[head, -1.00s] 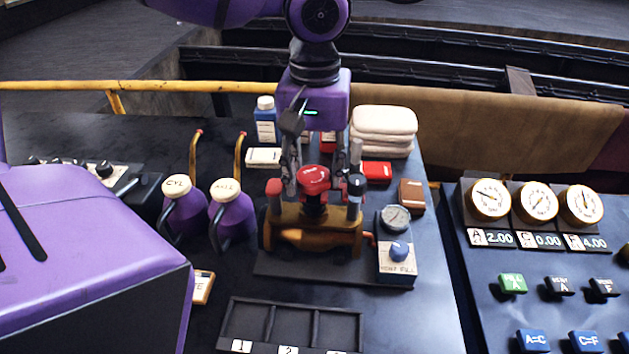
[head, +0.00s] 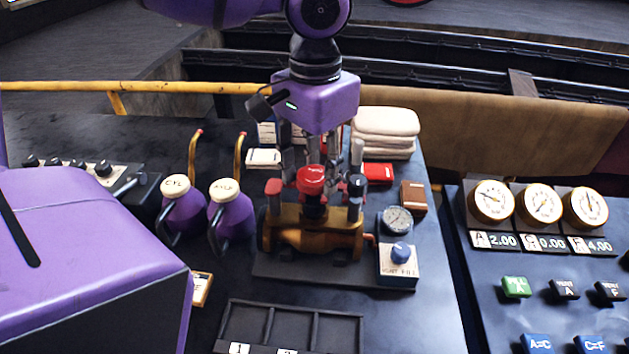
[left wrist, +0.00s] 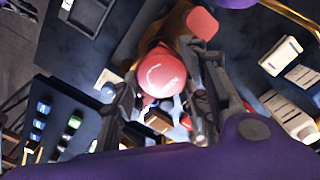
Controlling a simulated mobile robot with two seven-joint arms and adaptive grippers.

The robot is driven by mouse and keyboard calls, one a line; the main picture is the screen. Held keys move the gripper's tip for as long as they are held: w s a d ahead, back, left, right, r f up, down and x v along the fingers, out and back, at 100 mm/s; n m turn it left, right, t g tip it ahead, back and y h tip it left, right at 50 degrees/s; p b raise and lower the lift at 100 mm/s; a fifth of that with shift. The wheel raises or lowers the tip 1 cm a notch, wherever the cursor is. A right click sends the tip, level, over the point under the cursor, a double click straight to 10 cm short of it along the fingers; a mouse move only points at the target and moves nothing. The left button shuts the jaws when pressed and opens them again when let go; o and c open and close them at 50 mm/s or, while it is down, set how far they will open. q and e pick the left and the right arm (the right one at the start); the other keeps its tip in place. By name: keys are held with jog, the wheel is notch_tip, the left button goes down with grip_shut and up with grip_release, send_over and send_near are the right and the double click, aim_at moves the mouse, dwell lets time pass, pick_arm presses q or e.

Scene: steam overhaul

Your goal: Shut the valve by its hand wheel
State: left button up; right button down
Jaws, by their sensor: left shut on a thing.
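The valve is a brass body (head: 312,232) on a dark base plate, with a red hand wheel (head: 312,180) on top at its middle. My left gripper (head: 313,160) comes down from above and is shut on the hand wheel. In the left wrist view the red wheel (left wrist: 162,72) sits between the two dark fingers (left wrist: 165,108). The wheel's rim is partly hidden by the fingers. My right gripper is not in view.
A pressure gauge (head: 397,220) and a blue-knobbed box (head: 398,262) stand close right of the valve. Two purple oil cans (head: 230,212) stand left. Folded cloths (head: 384,132) lie behind. An empty compartment tray (head: 335,328) lies in front.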

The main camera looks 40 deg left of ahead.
aim_at(314, 175)
pick_arm(q)
jog(key=o, duration=1)
jog(key=shift+a, duration=0.2)
jog(key=o, duration=0.3)
jog(key=shift+a+f, duration=0.1)
jog(key=shift+o, duration=0.2)
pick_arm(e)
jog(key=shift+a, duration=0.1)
pick_arm(q)
jog(key=shift+c, duration=0.8)
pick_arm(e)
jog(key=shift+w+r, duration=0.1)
pick_arm(q)
jog(key=shift+r+p, duration=1.2)
jog(key=shift+r, duration=1.9)
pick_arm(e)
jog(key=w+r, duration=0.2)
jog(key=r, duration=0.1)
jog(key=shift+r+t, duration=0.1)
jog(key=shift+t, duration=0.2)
